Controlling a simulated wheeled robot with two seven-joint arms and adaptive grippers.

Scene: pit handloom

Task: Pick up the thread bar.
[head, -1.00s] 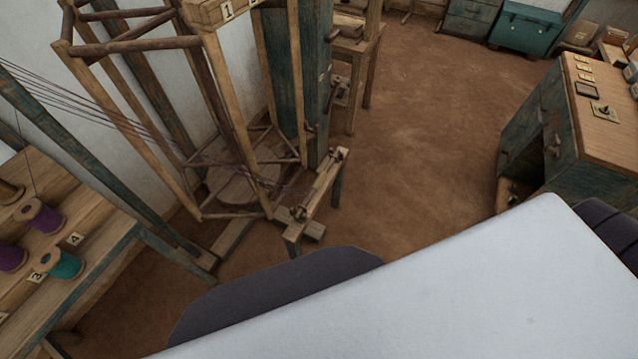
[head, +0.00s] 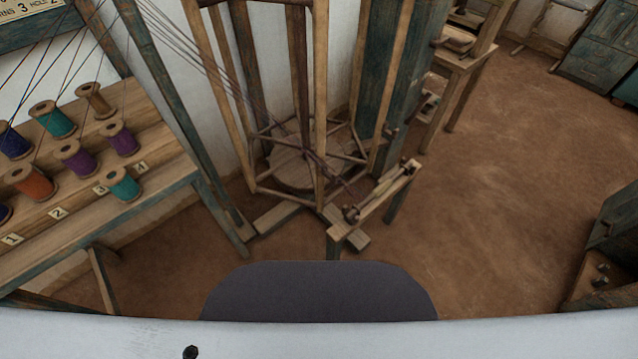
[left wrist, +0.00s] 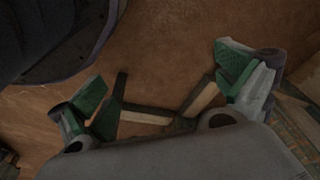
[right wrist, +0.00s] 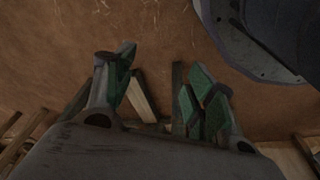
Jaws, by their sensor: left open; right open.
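What looks like the thread bar is a thin wooden rod (head: 381,190) on a narrow low stand (head: 345,231), right of the warping frame in the head view. Dark threads run down through the frame toward the stand's near end. My left gripper (left wrist: 165,82) shows in the left wrist view, with its green-padded fingers apart and nothing between them. My right gripper (right wrist: 162,75) shows in the right wrist view, also spread and empty. Both point over brown floor, with blurred wooden pieces beyond the fingers. Neither gripper shows in the head view, apart from the stand there.
The tall warping frame (head: 320,100) stands behind the stand. A stepped spool rack (head: 130,205) with several coloured spools is at the left. A wooden table (head: 465,62) stands behind right. Brown floor (head: 490,210) is open right of the stand.

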